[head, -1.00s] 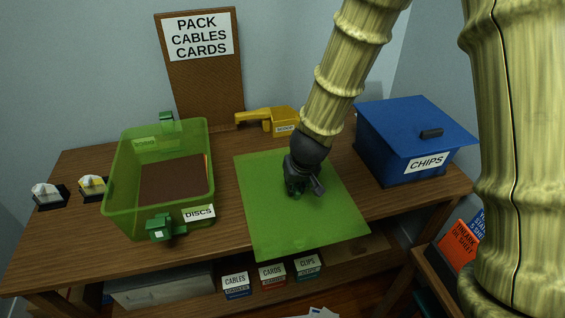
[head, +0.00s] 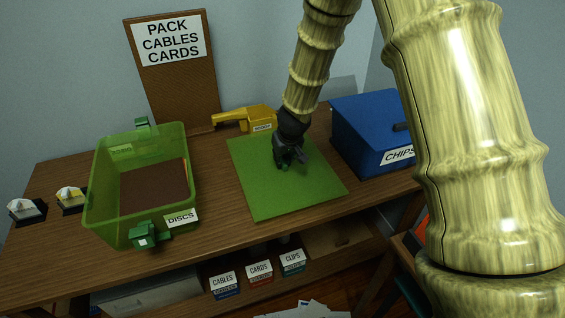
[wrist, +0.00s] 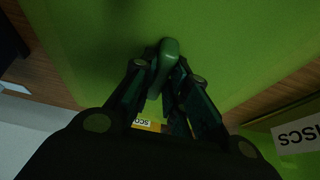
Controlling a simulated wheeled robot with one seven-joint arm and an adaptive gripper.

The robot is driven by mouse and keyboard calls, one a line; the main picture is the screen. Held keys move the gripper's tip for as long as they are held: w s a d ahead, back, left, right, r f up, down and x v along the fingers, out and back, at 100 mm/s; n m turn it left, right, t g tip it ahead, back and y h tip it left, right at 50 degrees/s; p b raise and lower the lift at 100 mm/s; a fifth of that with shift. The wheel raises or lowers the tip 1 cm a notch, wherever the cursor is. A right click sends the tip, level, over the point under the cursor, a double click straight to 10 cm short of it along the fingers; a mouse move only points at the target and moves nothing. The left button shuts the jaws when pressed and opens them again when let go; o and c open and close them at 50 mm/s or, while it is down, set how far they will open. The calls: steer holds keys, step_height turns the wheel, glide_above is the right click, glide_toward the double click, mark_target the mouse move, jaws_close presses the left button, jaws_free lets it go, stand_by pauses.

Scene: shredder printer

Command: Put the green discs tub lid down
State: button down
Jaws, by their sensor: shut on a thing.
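The green discs tub lid (head: 265,195) is a flat, level green sheet over the middle of the wooden table, to the right of the tub. My gripper (head: 290,160) is above its middle, pointing down. In the wrist view my gripper (wrist: 165,72) is shut on the lid's green handle (wrist: 168,50), with the lid (wrist: 100,40) filling much of the picture. Whether the lid touches the table or hovers just above it, I cannot tell. The green discs tub (head: 105,205) stands uncovered at the left, with something brown inside and green clips at its ends.
A blue chips box (head: 365,135) stands close to the lid's right. A yellow labelled scoop-like thing (head: 255,118) lies behind it. Two small holders (head: 27,208) sit at the far left. A lower shelf holds small boxes (head: 259,270). The table's front edge is near the lid's front corner.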

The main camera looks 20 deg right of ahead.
steer(key=shift+f, duration=1.15)
steer(key=shift+f, duration=0.15)
steer(key=c, duration=1.4)
jaws_free()
steer(key=v, duration=1.2)
steer(key=shift+p, duration=0.35)
